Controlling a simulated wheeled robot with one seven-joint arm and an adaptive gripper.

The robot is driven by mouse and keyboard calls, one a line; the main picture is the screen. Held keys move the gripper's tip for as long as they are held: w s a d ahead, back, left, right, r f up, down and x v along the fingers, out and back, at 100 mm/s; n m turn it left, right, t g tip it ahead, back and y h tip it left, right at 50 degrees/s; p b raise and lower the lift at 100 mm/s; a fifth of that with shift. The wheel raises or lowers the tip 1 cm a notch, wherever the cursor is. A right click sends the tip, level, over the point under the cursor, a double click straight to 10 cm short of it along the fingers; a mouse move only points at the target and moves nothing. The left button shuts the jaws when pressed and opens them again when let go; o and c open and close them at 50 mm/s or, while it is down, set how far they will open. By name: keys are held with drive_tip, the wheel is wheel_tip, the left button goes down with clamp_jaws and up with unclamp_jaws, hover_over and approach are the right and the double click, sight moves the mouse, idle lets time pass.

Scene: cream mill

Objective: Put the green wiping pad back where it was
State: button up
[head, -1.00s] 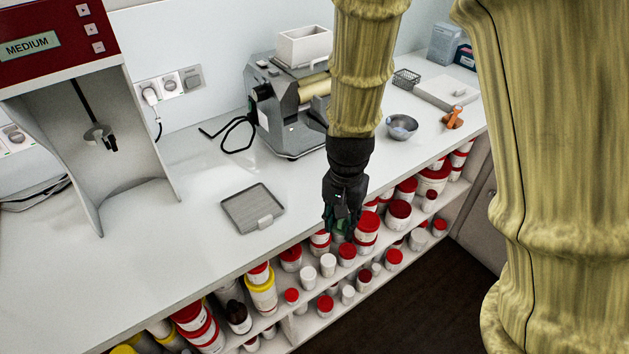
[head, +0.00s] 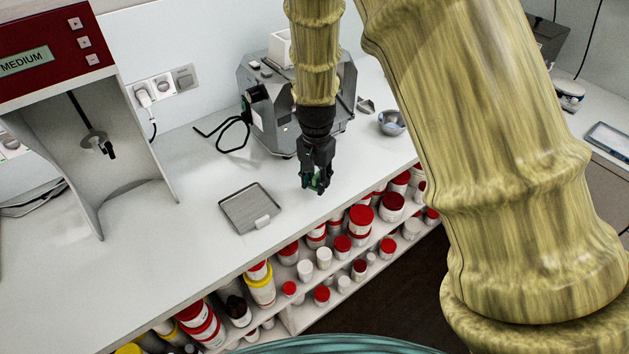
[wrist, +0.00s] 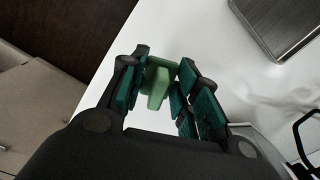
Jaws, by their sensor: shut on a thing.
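My gripper (head: 316,184) is shut on the green wiping pad (wrist: 158,82), which shows between the fingers in the wrist view. In the head view the pad is mostly hidden by the fingers. The gripper points down over the front part of the white counter, to the right of a grey tray (head: 240,212). The tray looks empty and has a small light tab at its front edge. It also shows at the upper right of the wrist view (wrist: 275,22), apart from the pad.
A grey mill machine (head: 265,125) stands behind my gripper, with a black looped handle (head: 230,133) at its left. A metal bowl (head: 391,123) is to the right. A red-topped mixer (head: 60,50) stands at left. Shelves of red-lidded jars (head: 360,217) lie below the counter edge.

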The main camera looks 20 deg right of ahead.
sight(315, 186)
drive_tip(key=shift+w, duration=0.55)
drive_tip(key=shift+f+p, duration=0.9)
drive_tip(key=shift+f, duration=0.95)
drive_tip(key=shift+f, duration=0.15)
drive_tip(key=o, duration=1)
drive_tip(key=shift+r+b, duration=1.85)
drive_tip(key=shift+r, duration=4.35)
